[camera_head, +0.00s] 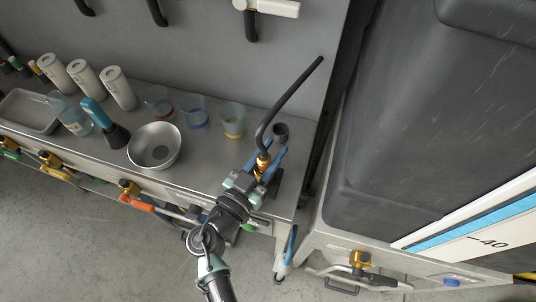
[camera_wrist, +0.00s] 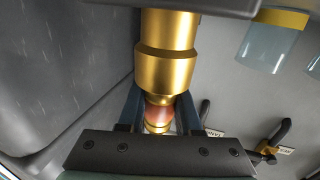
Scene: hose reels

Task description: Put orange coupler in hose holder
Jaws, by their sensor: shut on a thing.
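The orange coupler (camera_head: 263,161) is a brass-coloured fitting on the end of a black hose that rises up and to the right. It also shows in the wrist view (camera_wrist: 167,65), brass with an orange-red band lower down. My gripper (camera_head: 265,168) is shut on it, one blue finger on each side; the fingers also show in the wrist view (camera_wrist: 158,112). The coupler is held above the right end of the metal bench. A dark round cup (camera_head: 281,131) stands just behind and right of it; I cannot tell whether this is the hose holder.
The metal bench (camera_head: 205,172) carries a steel bowl (camera_head: 154,146), several clear beakers, white cylinders (camera_head: 118,88) and a tray (camera_head: 28,112). Brass valves with coloured handles line its front edge. A large dark bin (camera_head: 430,120) stands close on the right. Black hooks hang on the back wall.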

